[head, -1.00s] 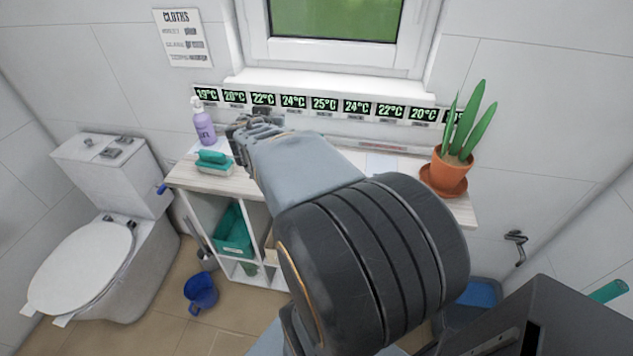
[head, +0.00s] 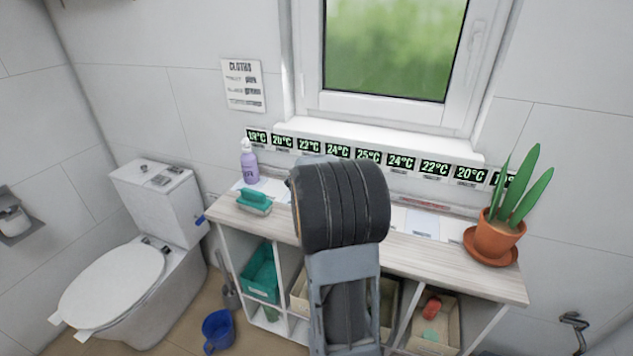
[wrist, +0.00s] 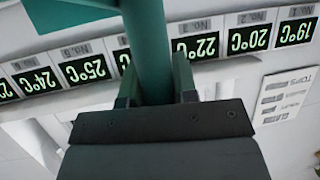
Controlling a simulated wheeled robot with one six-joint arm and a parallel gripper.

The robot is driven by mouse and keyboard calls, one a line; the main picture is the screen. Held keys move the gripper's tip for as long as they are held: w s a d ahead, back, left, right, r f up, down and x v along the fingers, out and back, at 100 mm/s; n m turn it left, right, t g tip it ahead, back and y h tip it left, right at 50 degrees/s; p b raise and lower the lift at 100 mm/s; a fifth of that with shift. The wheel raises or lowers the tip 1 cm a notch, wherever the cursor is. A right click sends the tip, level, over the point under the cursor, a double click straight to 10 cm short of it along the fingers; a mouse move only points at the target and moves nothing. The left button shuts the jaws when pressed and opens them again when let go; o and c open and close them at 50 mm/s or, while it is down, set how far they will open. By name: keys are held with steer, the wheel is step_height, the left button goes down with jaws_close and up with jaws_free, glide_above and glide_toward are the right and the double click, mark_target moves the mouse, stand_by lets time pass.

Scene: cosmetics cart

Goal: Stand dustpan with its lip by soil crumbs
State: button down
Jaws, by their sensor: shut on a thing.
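In the wrist view, my gripper (wrist: 157,88) is shut on a teal round handle (wrist: 150,45). A wider flat teal part (wrist: 70,12) shows at the top left edge; this looks like the dustpan, mostly out of frame. Its lip is not visible. In the head view my own arm hides my gripper and what it holds, over the middle of the shelf unit. I cannot make out soil crumbs in either view. A potted plant (head: 497,236) stands in a terracotta saucer at the right end of the shelf top (head: 440,260).
Temperature displays (head: 368,155) line the wall behind. A toilet (head: 115,280) and a blue bucket (head: 218,331) are at left. Some bare top lies left of the plant.

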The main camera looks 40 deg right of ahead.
steer(key=shift+w+d+f, duration=0.1)
steer(key=shift+f, duration=0.85)
steer(key=shift+w+d+f, duration=0.1)
steer(key=shift+f, duration=0.8)
steer(key=shift+f+b, duration=0.2)
steer(key=shift+b, duration=0.3)
steer(key=c, duration=0.9)
jaws_free()
